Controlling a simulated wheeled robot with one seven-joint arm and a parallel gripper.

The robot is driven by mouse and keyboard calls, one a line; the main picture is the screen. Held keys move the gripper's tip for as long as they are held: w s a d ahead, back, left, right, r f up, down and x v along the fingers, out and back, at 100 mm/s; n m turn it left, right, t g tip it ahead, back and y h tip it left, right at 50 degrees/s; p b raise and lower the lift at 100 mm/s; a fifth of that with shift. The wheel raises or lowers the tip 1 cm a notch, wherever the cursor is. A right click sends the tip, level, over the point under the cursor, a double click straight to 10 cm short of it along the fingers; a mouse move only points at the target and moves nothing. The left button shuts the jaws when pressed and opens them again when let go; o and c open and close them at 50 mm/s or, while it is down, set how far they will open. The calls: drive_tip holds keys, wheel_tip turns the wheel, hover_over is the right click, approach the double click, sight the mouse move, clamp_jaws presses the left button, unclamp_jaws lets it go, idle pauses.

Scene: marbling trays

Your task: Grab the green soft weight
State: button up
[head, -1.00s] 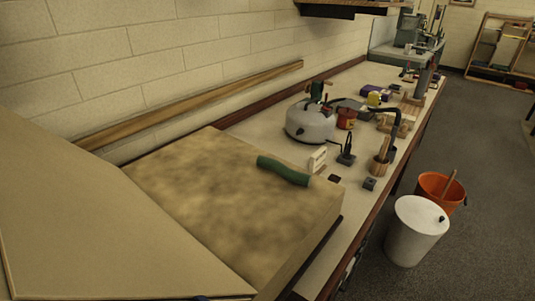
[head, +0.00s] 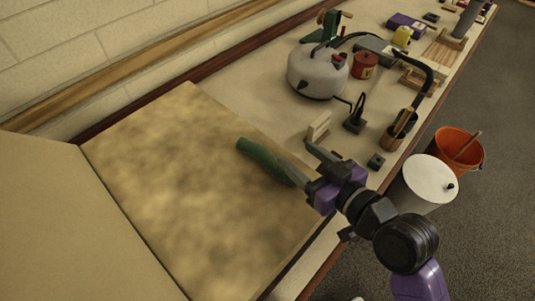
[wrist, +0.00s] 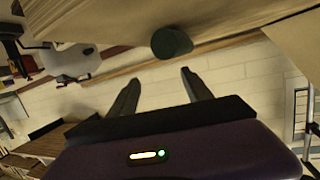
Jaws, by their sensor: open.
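The green soft weight (head: 260,157) is a dark green rounded cylinder lying on the mottled tan board near its right edge. Its near end is partly hidden behind a finger of my gripper (head: 294,152) in the head view. My gripper is open, with its two fingers spread at the weight's right side. In the wrist view, the round end of the weight (wrist: 172,43) shows beyond the open fingertips (wrist: 160,77), with a gap between. Nothing is held between the fingers.
A plain tan panel (head: 60,220) adjoins the mottled board (head: 170,190) on the left. A small pale block (head: 318,125), a grey kettle-like pot (head: 318,70) and several tools stand on the bench beyond. White and orange buckets (head: 462,155) stand on the floor at right.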

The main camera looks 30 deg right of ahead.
sight(264, 154)
drive_tip(key=shift+w+a+r+n+g+y, duration=0.5)
drive_tip(key=shift+w+a+r+n+y, duration=0.4)
drive_tip(key=shift+w, duration=0.1)
drive_tip(key=shift+s+a+f+n+g+y, duration=0.25)
drive_tip(key=shift+s+a+f+n+g, duration=0.1)
drive_tip(key=shift+a+f, duration=0.15)
drive_tip(key=shift+s+a+f+n+g+y, duration=0.25)
drive_tip(key=shift+a+f+n, duration=0.1)
drive_tip(key=shift+f, duration=0.2)
drive_tip(key=shift+w+a+f, duration=0.1)
drive_tip(key=shift+a+f, duration=0.05)
drive_tip(key=shift+a, duration=0.05)
drive_tip(key=shift+p+x, duration=0.4)
drive_tip(key=shift+x, duration=0.45)
drive_tip(key=p+x, duration=0.1)
drive_tip(key=x, duration=0.4)
drive_tip(key=shift+w+d+f, duration=0.1)
drive_tip(key=shift+w+f, duration=0.15)
drive_tip(key=shift+w, duration=0.05)
drive_tip(key=shift+c, duration=0.2)
drive_tip(key=shift+r, duration=0.1)
clamp_jaws()
